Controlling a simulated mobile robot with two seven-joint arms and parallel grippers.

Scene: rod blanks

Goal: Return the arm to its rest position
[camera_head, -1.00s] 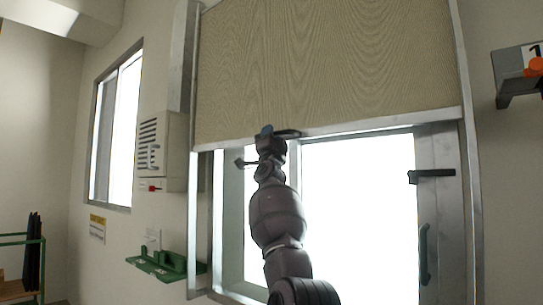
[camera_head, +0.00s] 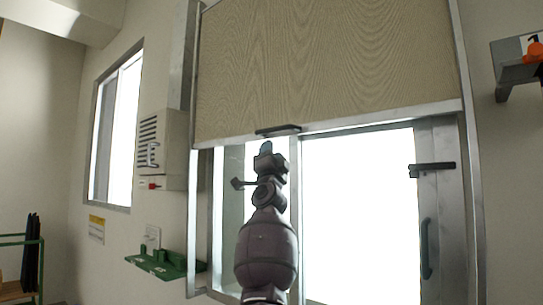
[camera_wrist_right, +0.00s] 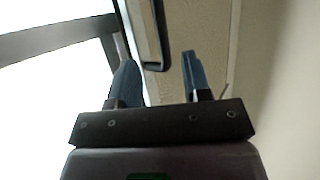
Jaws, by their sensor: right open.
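My right gripper (camera_head: 266,152) is raised in front of the window, just below the dark handle (camera_head: 278,130) on the shutter's bottom edge. In the right wrist view, the two blue-tipped fingers of my right gripper (camera_wrist_right: 160,75) stand apart with nothing between them. The shutter handle also shows there (camera_wrist_right: 148,40), beyond the fingertips and apart from them. The tan shutter (camera_head: 330,60) covers the upper part of the opening. My left gripper is in neither view.
A bright glazed window or door (camera_head: 358,210) stands behind my arm, with a dark latch (camera_head: 432,169) at its right. A grey vented box (camera_head: 160,150) and a green wall bracket (camera_head: 165,263) are left of it. A shelf with an orange object (camera_head: 535,52) is at the upper right.

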